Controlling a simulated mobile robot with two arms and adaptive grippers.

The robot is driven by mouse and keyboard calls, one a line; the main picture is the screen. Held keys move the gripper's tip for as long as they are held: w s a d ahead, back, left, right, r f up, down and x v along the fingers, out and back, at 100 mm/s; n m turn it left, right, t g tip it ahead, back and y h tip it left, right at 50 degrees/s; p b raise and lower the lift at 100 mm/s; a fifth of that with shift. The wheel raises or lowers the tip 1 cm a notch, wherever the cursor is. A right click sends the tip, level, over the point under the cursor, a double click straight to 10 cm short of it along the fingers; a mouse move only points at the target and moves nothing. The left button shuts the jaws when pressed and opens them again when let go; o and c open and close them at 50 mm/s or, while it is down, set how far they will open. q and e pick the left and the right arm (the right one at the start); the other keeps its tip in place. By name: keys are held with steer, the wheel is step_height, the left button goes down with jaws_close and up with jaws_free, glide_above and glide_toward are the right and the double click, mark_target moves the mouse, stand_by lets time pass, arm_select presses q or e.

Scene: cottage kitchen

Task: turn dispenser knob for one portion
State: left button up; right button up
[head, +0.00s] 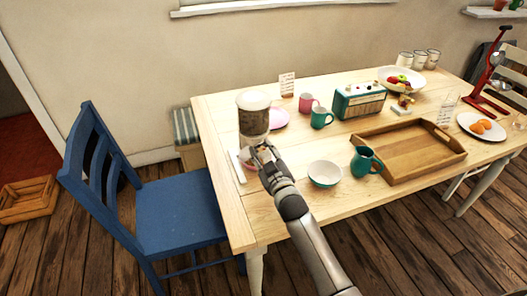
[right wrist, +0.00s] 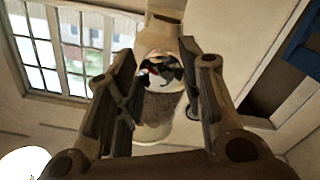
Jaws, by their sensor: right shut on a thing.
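The dispenser (head: 253,112) stands near the left end of the wooden table. It has a cream lid and a clear body with dark contents. My right gripper (head: 262,152) is at its lower front, and the knob is mostly hidden there in the head view. In the right wrist view, a shiny round knob (right wrist: 160,70) shows between the two fingers, with the dispenser body (right wrist: 162,112) behind it. My right gripper is shut on the knob. How far the knob is turned cannot be told. My left gripper is not in view.
Pink (head: 307,103) and teal (head: 321,118) mugs stand behind. A blue chair (head: 170,205) is at the table's left.

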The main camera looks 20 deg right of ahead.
steer(key=shift+f+m, duration=0.1)
steer(key=shift+m, duration=0.3)
steer(key=o, duration=1)
steer(key=shift+o, duration=0.2)
steer(key=s, duration=1.2)
steer(key=shift+d, duration=0.2)
stand_by(0.8)
